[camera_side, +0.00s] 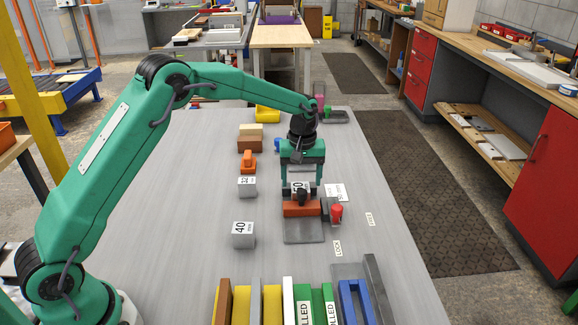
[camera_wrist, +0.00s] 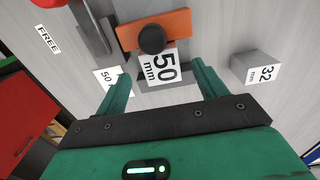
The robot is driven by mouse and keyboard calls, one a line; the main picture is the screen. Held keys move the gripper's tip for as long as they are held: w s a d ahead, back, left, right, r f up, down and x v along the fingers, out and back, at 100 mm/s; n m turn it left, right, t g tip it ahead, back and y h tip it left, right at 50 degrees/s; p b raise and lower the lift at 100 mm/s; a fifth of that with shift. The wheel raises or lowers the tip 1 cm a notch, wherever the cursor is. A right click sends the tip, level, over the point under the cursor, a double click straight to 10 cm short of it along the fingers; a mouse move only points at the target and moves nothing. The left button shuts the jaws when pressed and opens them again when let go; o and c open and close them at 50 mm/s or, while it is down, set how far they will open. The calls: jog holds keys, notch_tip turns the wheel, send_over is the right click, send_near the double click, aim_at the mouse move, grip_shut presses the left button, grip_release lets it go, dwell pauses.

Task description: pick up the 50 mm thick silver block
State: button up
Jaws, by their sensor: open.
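The silver block with the 50 mm label (camera_side: 297,186) sits behind an orange bar (camera_side: 303,209) of a grey fixture (camera_side: 303,232). In the wrist view the block's label (camera_wrist: 162,68) shows below the orange bar (camera_wrist: 175,27), and a black knob (camera_wrist: 152,39) overlaps the block's edge. My gripper (camera_side: 302,187) is low over the block, pointing down. In the wrist view my gripper (camera_wrist: 163,76) is open, with one finger on each side of the block and visible gaps. The block's lower part is hidden.
A red handle (camera_side: 336,212) stands right of the fixture, near LOCK (camera_side: 338,248) and FREE (camera_side: 370,219) labels. Silver blocks marked 32 (camera_side: 247,187) and 40 (camera_side: 243,235) stand left. Several coloured boards stand in front. The table's left side is mostly clear.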

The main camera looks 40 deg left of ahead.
jog(key=shift+a+f, duration=0.15)
jog(key=shift+f, duration=2.5)
jog(key=shift+r, duration=0.1)
jog(key=c, duration=1.4)
jog(key=shift+w, duration=0.1)
jog(key=shift+r, duration=0.15)
jog(key=shift+r, duration=4.9)
